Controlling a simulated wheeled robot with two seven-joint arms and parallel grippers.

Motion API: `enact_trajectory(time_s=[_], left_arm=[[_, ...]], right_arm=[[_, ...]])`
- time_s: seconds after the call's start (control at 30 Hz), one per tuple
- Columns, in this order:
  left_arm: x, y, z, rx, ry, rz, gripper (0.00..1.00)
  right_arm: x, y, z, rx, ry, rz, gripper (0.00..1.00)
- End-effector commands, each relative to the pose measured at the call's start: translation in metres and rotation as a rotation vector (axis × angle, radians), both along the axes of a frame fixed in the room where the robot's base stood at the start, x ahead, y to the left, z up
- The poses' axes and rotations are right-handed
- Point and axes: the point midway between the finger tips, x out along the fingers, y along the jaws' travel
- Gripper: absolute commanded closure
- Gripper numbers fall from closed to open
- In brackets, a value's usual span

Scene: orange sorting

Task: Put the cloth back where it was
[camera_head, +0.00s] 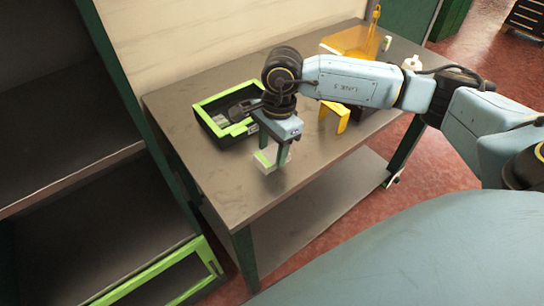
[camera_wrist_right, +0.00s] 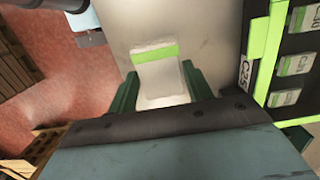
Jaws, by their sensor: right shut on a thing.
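The cloth, a small white folded piece with a green stripe (camera_head: 264,158), is between the fingers of my right gripper (camera_head: 271,154), low at the table's front. In the right wrist view the cloth (camera_wrist_right: 158,75) sits between the two green fingers of the gripper (camera_wrist_right: 160,88), which is shut on it. I cannot tell whether the cloth touches the table. A black crate with a bright green rim (camera_head: 204,128) stands on the table just left of the gripper. Its rim (camera_wrist_right: 262,70) shows at the right of the wrist view. My left gripper is not in view.
The crate holds several labelled items with green stripes (camera_wrist_right: 294,65). The grey table (camera_head: 215,186) is clear around its front left corner. A dark shelf (camera_head: 80,180) stands at the left.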

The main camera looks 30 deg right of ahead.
Motion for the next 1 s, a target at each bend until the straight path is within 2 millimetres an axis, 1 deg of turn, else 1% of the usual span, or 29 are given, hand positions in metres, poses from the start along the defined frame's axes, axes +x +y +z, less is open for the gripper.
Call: enact_trajectory(time_s=[0.23, 0.43, 0.47, 0.6, 0.87, 1.0], left_arm=[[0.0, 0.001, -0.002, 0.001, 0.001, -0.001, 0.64], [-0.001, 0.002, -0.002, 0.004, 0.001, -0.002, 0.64], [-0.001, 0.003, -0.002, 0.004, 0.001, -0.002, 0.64], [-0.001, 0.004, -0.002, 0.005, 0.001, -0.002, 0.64], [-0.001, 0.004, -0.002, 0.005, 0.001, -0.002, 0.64], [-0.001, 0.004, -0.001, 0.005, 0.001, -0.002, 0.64]], right_arm=[[-0.001, 0.0, -0.033, 0.001, 0.003, 0.0, 0.68], [-0.001, 0.0, -0.035, 0.001, 0.001, 0.001, 0.68], [-0.001, 0.0, -0.035, 0.001, 0.001, 0.001, 0.47], [-0.001, 0.001, -0.035, 0.001, 0.001, 0.001, 0.29], [0.0, 0.0, -0.034, 0.001, 0.0, 0.001, 0.28], [0.0, -0.001, -0.026, 0.0, -0.002, 0.0, 0.28]])
